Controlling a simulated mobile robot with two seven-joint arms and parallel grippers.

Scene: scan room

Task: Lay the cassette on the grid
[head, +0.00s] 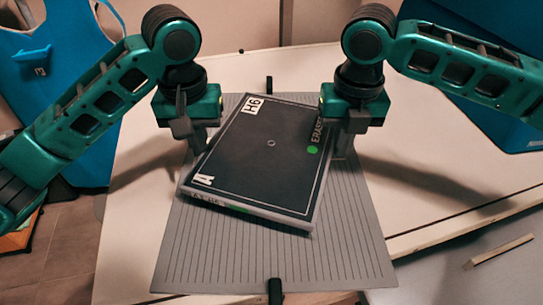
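The cassette (262,165) is a flat dark panel with a thin white outline, light side edges, white labels with black lettering and a green dot. It lies turned askew over the grid (290,262), a grey plate with dark parallel lines. I cannot tell whether it rests fully on the grid. My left gripper (197,138) points down close beside the cassette's left edge. My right gripper (343,144) points down at its right edge and covers part of the lettering there. Neither gripper's fingertip gap shows clearly, so contact with the cassette cannot be told.
Small black clips (275,291) sit at the grid's near and far edges. The pale table (440,190) is bare on both sides of the grid. A blue apron-like item (65,70) hangs at left, and a blue object (490,115) stands at right.

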